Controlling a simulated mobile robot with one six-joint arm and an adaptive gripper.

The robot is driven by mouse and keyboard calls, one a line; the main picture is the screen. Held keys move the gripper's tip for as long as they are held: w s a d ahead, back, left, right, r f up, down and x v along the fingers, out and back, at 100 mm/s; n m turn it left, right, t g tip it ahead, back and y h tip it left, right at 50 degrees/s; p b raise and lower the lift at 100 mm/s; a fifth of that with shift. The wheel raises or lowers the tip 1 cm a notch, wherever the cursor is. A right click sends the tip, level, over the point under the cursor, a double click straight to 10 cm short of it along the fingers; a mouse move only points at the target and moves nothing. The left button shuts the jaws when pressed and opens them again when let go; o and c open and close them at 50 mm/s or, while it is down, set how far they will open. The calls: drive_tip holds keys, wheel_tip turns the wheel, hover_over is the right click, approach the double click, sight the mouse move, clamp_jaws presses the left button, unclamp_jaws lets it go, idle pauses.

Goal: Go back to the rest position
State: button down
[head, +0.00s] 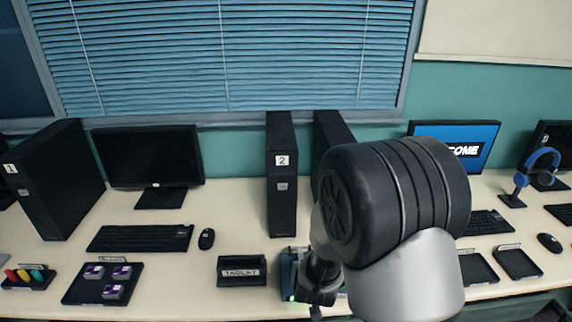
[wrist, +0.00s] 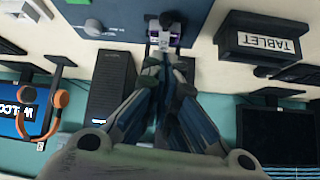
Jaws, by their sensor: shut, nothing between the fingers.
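My gripper (head: 316,296) is low over the front of the desk in the head view, partly hidden by my own arm. In the wrist view the two fingers (wrist: 160,72) come together and are shut, with nothing held between them. Their tips are close to a small purple and white block (wrist: 165,40) at a blue-grey box (wrist: 118,18) with a round knob. I cannot tell whether the tips touch the block. The blue-grey box (head: 287,272) shows beside my gripper in the head view, with a green light; my arm hides much of it.
Black computer towers (head: 282,190) stand behind my gripper. A black holder labelled TABLET (head: 241,271) is just left. A tray (head: 75,297) with purple blocks, a keyboard (head: 140,238) and a monitor (head: 148,160) are farther left. A blue headset stand (head: 513,198) is right.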

drive_tip(key=s+r+n+g+y, duration=0.1)
drive_tip(key=s+r, duration=0.4)
drive_tip(key=r, duration=0.3)
drive_tip(key=s+r+g+y, duration=0.1)
drive_tip(key=s+r, duration=0.4)
drive_tip(key=r, duration=0.3)
drive_tip(key=s+d+r+g, duration=0.1)
drive_tip(key=s+d+r, duration=0.1)
drive_tip(key=s, duration=0.8)
drive_tip(key=s+d+r+g+h, duration=0.1)
drive_tip(key=s+d+r, duration=0.2)
drive_tip(key=s, duration=0.7)
drive_tip(key=shift+d+r+n, duration=0.15)
drive_tip(key=shift+r+n, duration=0.25)
drive_tip(key=shift+r, duration=0.1)
drive_tip(key=c, duration=2.3)
unclamp_jaws()
